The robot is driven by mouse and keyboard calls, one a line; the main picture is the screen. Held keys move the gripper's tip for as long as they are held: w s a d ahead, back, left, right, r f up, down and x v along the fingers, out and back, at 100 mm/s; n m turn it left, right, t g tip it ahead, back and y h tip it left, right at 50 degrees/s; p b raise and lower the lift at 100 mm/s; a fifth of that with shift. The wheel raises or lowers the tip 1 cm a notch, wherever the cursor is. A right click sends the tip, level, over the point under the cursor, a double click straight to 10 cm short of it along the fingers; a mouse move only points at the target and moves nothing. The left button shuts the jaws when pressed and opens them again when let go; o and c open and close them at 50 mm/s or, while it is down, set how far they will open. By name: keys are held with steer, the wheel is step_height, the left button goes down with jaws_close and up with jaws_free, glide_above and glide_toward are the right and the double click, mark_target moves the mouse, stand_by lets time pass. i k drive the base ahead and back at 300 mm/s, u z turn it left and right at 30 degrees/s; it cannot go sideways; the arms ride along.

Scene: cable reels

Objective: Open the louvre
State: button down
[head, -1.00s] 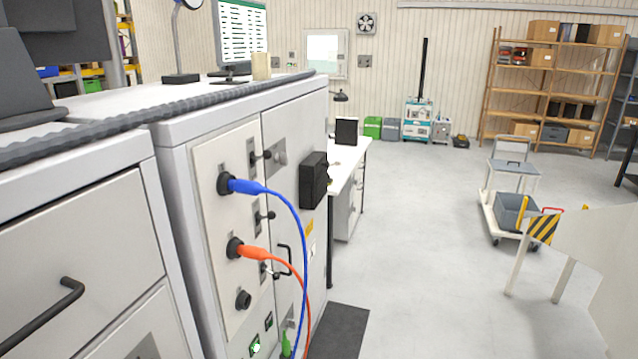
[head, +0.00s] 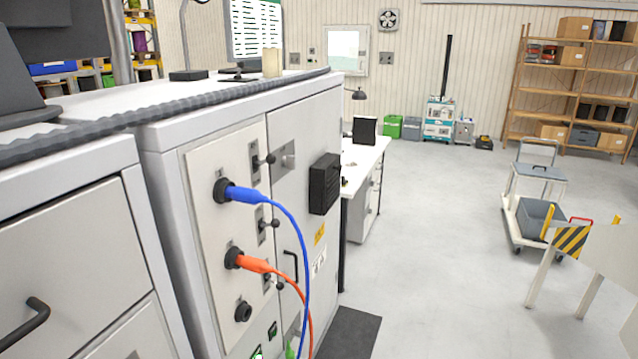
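A black box-shaped fitting (head: 324,184) sits on the side door of the light grey cabinet, and it looks like the louvre. Its front is seen at a slant, so I cannot tell whether its slats are open or shut. The cabinet's pale panel (head: 222,262) carries a blue plug with its cable (head: 246,194), an orange plug with its cable (head: 256,265) and an empty black socket (head: 243,311). Small black levers in slots (head: 264,160) run down beside the plugs. My gripper is not in view.
A drawer unit with a black handle (head: 25,328) stands close at the left. A white bench (head: 368,158) lies beyond the cabinet. A trolley (head: 538,205) and a striped barrier (head: 572,242) stand at the right. The middle floor (head: 440,230) is clear.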

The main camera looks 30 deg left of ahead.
mark_target(326, 173)
steer(key=z, duration=0.05)
steer(key=i, duration=2.65)
steer(key=u, duration=2.55)
